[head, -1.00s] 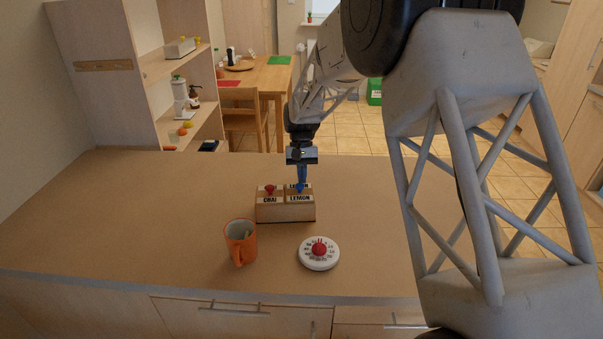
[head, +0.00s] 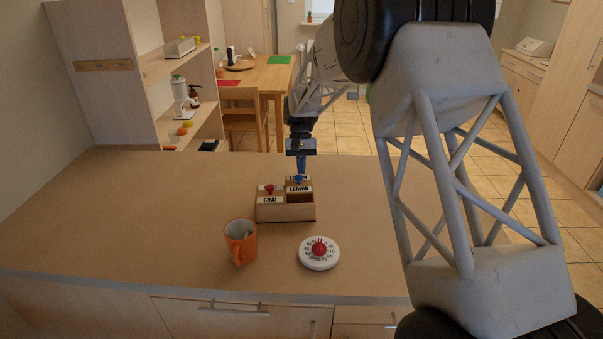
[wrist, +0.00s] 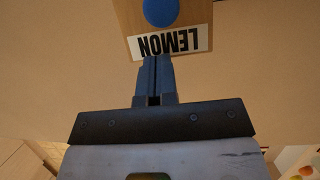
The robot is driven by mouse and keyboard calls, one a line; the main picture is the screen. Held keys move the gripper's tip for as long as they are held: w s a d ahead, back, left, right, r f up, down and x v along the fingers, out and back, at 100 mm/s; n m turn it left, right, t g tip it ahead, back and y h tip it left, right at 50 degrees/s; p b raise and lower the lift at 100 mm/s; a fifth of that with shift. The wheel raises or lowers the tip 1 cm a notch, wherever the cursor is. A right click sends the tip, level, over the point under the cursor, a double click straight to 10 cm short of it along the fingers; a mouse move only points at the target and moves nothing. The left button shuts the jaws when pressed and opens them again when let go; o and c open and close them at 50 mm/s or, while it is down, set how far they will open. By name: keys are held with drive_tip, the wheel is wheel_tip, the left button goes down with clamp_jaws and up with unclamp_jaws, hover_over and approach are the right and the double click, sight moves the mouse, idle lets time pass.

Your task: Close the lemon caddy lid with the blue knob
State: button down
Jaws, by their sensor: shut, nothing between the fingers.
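The wooden caddy stands on the counter in the head view, its front wall (head: 285,213) facing me. The lemon lid (head: 299,189), labelled LEMON with a blue knob (head: 298,180), sits toward the back. A dark opening shows in front of it. In the wrist view the lid's LEMON label (wrist: 171,44) appears upside down, with the knob (wrist: 161,11) beyond it. My gripper (head: 300,172) is shut and empty, pointing down just behind the knob. Its fingertips (wrist: 154,60) are at the label's edge; I cannot tell whether they touch the lid.
The chai lid (head: 270,198) with a red knob (head: 270,188) is beside it on the left. An orange mug (head: 239,245) and a white dial timer (head: 319,257) stand in front of the caddy. The counter (head: 130,205) left of them is clear.

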drive_tip(key=v, duration=0.9)
drive_tip(key=shift+r, duration=0.35)
drive_tip(key=s+d+r+t, duration=0.1)
drive_tip(key=s+d+r, duration=0.35)
drive_tip(key=s, duration=0.45)
drive_tip(key=s+d+r+t, duration=0.1)
drive_tip(key=s+d+r, duration=0.4)
drive_tip(key=s, duration=0.4)
drive_tip(key=s+d+r+t, duration=0.2)
drive_tip(key=s+d+r, duration=0.1)
drive_tip(key=s+d, duration=0.4)
drive_tip(key=s+d+f+t, duration=0.1)
drive_tip(key=s+d+f, duration=0.2)
drive_tip(key=s, duration=1.1)
drive_tip(key=s+d+f+m+t, duration=0.1)
drive_tip(key=s+d+f+t, duration=0.1)
drive_tip(key=s, duration=1.2)
drive_tip(key=shift+s+d+f, duration=0.4)
drive_tip(key=shift+d+f, duration=0.05)
drive_tip(key=shift+d, duration=0.3)
